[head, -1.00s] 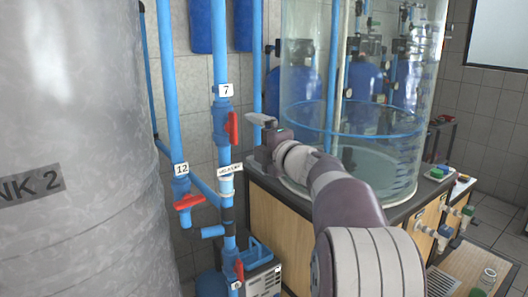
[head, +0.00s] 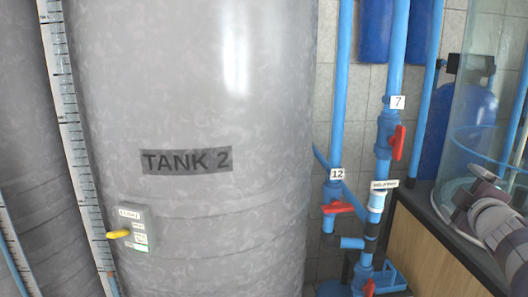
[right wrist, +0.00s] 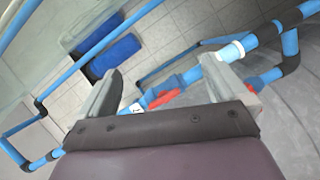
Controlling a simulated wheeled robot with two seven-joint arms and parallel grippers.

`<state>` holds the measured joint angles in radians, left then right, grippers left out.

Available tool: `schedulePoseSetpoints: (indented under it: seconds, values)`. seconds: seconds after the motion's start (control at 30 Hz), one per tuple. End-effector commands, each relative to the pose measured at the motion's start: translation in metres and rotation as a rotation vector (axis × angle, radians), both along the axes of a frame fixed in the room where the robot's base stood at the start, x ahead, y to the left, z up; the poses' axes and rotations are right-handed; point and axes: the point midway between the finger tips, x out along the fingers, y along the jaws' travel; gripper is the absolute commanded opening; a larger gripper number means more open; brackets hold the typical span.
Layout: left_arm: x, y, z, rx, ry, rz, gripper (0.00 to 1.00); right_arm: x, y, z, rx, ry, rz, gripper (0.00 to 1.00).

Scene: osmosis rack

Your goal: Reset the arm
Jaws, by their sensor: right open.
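My right arm comes in from the right edge of the head view. Its gripper (head: 470,187) is in front of the glass cylinder, to the right of the valve pipe, and apart from it. In the right wrist view my right gripper (right wrist: 166,92) has its two fingers spread wide with nothing held between them. A red valve handle (right wrist: 165,97) on a blue pipe shows beyond the gap between the fingers. My left gripper is not in view.
A large grey tank labelled TANK 2 (head: 190,220) fills the middle. Blue pipes carry red handles by labels 7 (head: 397,143) and 12 (head: 338,208). A wooden cabinet (head: 430,250) and glass cylinder (head: 470,130) stand at right.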

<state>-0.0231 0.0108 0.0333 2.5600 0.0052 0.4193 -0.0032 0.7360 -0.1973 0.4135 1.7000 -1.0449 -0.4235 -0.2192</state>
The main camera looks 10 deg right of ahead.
Motion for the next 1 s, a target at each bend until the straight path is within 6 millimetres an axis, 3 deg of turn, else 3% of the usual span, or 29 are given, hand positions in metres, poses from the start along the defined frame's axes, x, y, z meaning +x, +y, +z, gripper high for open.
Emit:
schedulePoseSetpoints:
  seconds: [0.03, 0.07, 0.1, 0.17, 0.2, 0.3, 0.4, 0.5, 0.6, 1.0]
  values:
    - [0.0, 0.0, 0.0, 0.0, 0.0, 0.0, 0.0, -0.008, -0.002, -0.046, 0.202, 0.048, -0.118, 1.0]
    - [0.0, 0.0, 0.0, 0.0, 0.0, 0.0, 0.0, -0.015, 0.004, -0.076, 0.331, 0.085, -0.191, 1.0]
    - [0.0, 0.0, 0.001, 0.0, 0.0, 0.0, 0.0, -0.025, 0.018, -0.115, 0.487, 0.147, -0.277, 1.0]
    - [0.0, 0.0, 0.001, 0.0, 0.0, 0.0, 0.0, -0.043, 0.048, -0.167, 0.681, 0.249, -0.383, 1.0]
    - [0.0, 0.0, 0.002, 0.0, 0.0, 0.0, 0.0, -0.056, 0.073, -0.198, 0.79, 0.328, -0.444, 1.0]
    - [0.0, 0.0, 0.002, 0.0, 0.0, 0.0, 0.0, -0.099, 0.141, -0.26, 0.999, 0.539, -0.576, 1.0]
    - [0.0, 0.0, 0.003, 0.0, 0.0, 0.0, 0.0, -0.144, 0.203, -0.297, 1.111, 0.741, -0.663, 1.0]
    - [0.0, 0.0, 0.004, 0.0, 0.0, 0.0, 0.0, -0.176, 0.251, -0.315, 1.13, 0.893, -0.671, 1.0]
    - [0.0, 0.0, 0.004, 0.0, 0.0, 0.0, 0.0, -0.181, 0.276, -0.319, 1.078, 0.962, -0.6, 1.0]
    - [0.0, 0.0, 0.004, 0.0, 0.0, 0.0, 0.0, -0.18, 0.283, -0.32, 1.061, 0.977, -0.578, 1.0]
